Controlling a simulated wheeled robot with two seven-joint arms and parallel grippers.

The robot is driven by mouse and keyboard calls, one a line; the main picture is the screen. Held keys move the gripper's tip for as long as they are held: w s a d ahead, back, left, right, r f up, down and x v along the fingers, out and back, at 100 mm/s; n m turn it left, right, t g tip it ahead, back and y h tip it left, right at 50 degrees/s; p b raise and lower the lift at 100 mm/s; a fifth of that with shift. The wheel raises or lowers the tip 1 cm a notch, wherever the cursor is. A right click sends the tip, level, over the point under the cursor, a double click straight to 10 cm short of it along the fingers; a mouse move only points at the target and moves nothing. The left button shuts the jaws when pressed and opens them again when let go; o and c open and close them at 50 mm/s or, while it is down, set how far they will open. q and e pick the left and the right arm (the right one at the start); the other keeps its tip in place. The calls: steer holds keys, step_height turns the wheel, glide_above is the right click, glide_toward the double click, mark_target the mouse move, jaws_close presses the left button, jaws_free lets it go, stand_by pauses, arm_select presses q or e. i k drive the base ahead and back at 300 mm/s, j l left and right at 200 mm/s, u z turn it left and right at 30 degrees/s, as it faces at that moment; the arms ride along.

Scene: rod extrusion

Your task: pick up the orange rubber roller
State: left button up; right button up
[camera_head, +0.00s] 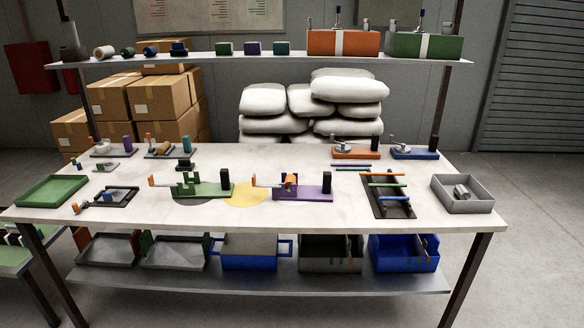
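No orange rubber roller can be told for certain at this size. A short orange piece (291,180) sits on the purple fixture (316,193) at the middle of the table. A small orange-ended piece (76,207) lies at the front left, beside a dark tray (122,199). An orange rod (383,173) lies across a dark rack on the right. Neither of my grippers is in view.
The white table (340,212) also holds a green fixture (212,190), a green tray (50,191), a grey bin (463,205) and orange and blue clamp bases at the back right. An upper shelf (265,58) spans the back. Bins stand on the lower shelf.

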mark_target(290, 180)
steer(key=i+l, duration=0.15)
steer(key=i, duration=0.3)
steer(key=i+l, duration=0.15)
steer(key=i, duration=0.3)
steer(key=i+l, duration=0.15)
steer(key=i, duration=0.3)
steer(key=i+l, duration=0.15)
steer(key=i, duration=0.35)
steer(key=j+u, duration=0.05)
